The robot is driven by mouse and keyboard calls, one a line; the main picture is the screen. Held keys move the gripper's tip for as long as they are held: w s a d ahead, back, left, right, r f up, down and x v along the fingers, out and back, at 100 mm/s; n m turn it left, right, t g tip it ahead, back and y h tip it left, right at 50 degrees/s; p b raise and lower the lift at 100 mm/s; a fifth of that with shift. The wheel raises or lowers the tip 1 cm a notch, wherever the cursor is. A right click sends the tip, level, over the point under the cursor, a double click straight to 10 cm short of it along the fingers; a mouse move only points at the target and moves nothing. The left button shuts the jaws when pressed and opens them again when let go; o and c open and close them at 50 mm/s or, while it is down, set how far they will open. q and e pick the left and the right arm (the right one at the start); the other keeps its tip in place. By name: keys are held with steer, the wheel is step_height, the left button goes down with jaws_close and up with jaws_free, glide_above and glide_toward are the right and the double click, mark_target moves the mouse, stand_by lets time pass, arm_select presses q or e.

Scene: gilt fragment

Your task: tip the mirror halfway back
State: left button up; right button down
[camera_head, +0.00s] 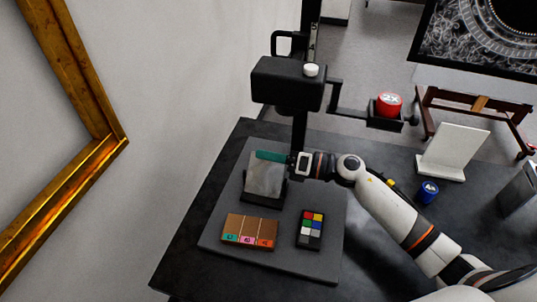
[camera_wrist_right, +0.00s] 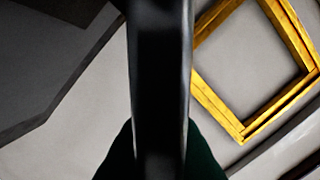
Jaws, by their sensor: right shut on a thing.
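The mirror (camera_head: 264,179) is a small grey panel in a black stand (camera_head: 250,197) on the grey board. It leans somewhat, but I cannot judge the exact angle. My right gripper (camera_head: 268,156), with green fingers, reaches in from the right and is shut on the mirror's top edge. In the right wrist view a dark upright bar (camera_wrist_right: 160,80) fills the middle, with dark green fingers at its foot; I cannot tell which part of the mirror or stand it is. My left gripper is not in view.
The board (camera_head: 215,240) also bears a brown box (camera_head: 249,226) and a colour chart (camera_head: 310,238). A black column-mounted device (camera_head: 288,83) stands behind, its side arm carrying a red item (camera_head: 389,104). A white panel (camera_head: 452,146) and blue pot (camera_head: 428,192) are right. A gilt frame (camera_head: 115,137) is left.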

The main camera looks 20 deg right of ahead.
steer(key=c, duration=1.6)
jaws_free()
steer(key=shift+o, duration=0.2)
steer(key=b+v, duration=0.3)
steer(key=v, duration=0.9)
